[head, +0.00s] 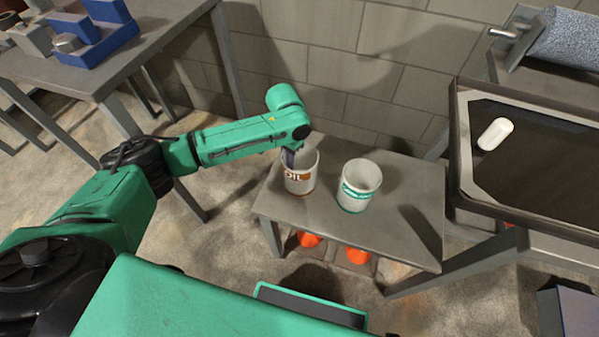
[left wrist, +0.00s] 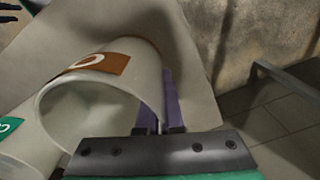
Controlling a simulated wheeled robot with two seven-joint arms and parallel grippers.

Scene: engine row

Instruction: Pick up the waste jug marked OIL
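The waste jug marked OIL (head: 300,180) is white with a brown label and stands upright on the small grey table (head: 405,225). Its open mouth and brown label also show in the left wrist view (left wrist: 118,64). My left gripper (head: 290,158) is at the jug's rim; its purple fingers (left wrist: 160,112) sit close together with the jug wall between them, one inside and one outside. It looks shut on the wall; the inner finger is mostly hidden. My right gripper is not in view.
A second white jug with a green label (head: 361,184) stands close to the right of the OIL jug. Orange objects (head: 358,256) are below the table. A dark tray (head: 540,165) with a white capsule-shaped piece (head: 495,134) is at right. A block wall is behind.

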